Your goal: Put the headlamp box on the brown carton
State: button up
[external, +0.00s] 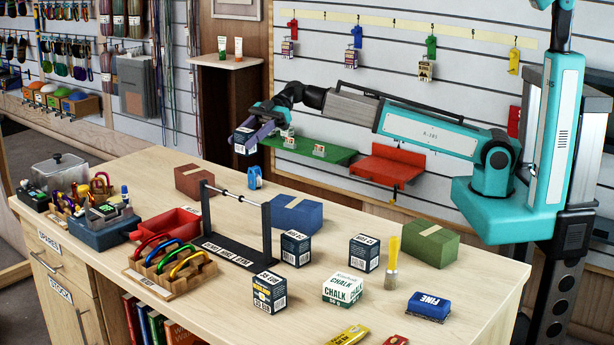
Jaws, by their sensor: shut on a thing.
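My gripper (252,136) is shut on a small dark navy and white box (241,147), which I take to be the headlamp box; its print is too small to read. It is held in the air above the far side of the table, slightly tilted. The brown carton (191,184) sits on the table's far left part, below and to the left of the held box. Its visible top is bare, with a strip of lighter tape. The gripper and the box are apart from the carton.
A black stand with a rail (238,250) rises just right of the brown carton. A blue tape dispenser (254,178), a blue carton (297,215), a green carton (430,243) and a red tray (166,223) are nearby. Several small boxes stand in front, including a chalk box (343,290).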

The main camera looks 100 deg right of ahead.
dwell(0.3)
jog(key=p, duration=0.4)
send_over(194, 171)
jog(key=shift+s+a+f, duration=0.1)
jog(key=shift+s+f, duration=0.25)
jog(key=shift+f, duration=0.4)
jog(key=shift+w, duration=0.4)
jog(key=shift+f+p, duration=0.95)
jog(key=shift+f, duration=0.8)
jog(key=shift+f, duration=0.2)
jog(key=o, duration=1.1)
